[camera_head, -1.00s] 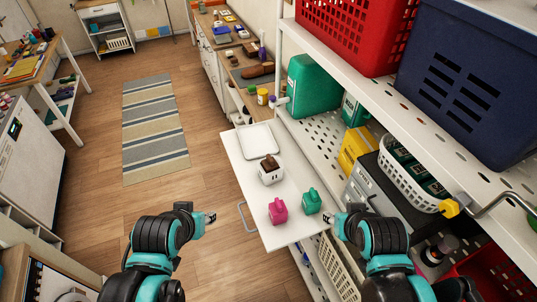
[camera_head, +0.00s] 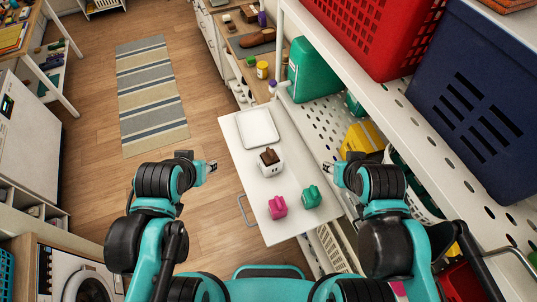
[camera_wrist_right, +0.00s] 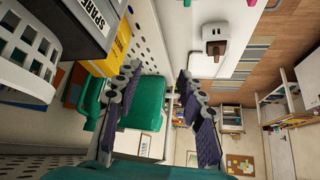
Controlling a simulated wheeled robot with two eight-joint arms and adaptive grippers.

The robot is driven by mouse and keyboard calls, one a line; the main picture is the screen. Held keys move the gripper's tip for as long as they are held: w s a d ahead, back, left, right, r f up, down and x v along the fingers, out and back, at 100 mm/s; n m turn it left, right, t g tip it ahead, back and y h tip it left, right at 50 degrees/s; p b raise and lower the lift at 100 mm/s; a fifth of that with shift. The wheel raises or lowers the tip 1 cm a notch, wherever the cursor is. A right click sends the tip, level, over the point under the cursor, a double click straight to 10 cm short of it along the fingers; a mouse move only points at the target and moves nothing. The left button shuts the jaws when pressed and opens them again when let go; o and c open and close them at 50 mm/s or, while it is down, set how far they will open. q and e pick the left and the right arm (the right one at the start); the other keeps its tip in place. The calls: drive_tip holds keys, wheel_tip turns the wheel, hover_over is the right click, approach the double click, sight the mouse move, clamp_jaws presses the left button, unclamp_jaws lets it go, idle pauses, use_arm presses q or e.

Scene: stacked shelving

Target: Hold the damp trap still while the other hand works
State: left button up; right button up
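The damp trap seems to be the small white box (camera_head: 270,162) with a dark brown block on top. It stands upright on the white pull-out board (camera_head: 246,184), between my two grippers; it also shows near the top of the right wrist view (camera_wrist_right: 214,34). My left gripper (camera_head: 211,166) is left of the board's edge, apart from the box, empty and apparently open. My right gripper (camera_head: 328,170) is at the right, by the shelf. Its fingers (camera_wrist_right: 156,74) are spread with nothing held between them. Neither gripper touches the box.
A pink jug (camera_head: 277,208) and a small green jug (camera_head: 311,197) stand at the board's near end. A white tray (camera_head: 257,128) lies at its far end. Shelving with red (camera_head: 375,35) and blue (camera_head: 475,95) crates rises close on the right. Open floor lies left.

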drive_tip(key=o, duration=0.3)
drive_tip(key=shift+s+r, duration=0.1)
drive_tip(key=shift+s, duration=0.25)
drive_tip(key=o, duration=0.4)
drive_tip(key=shift+w, duration=0.1)
drive_tip(key=n+g, duration=0.7)
drive_tip(key=n, duration=1.6)
hover_over(270, 151)
wheel_tip(270, 151, down, 9)
wheel_tip(270, 151, down, 12)
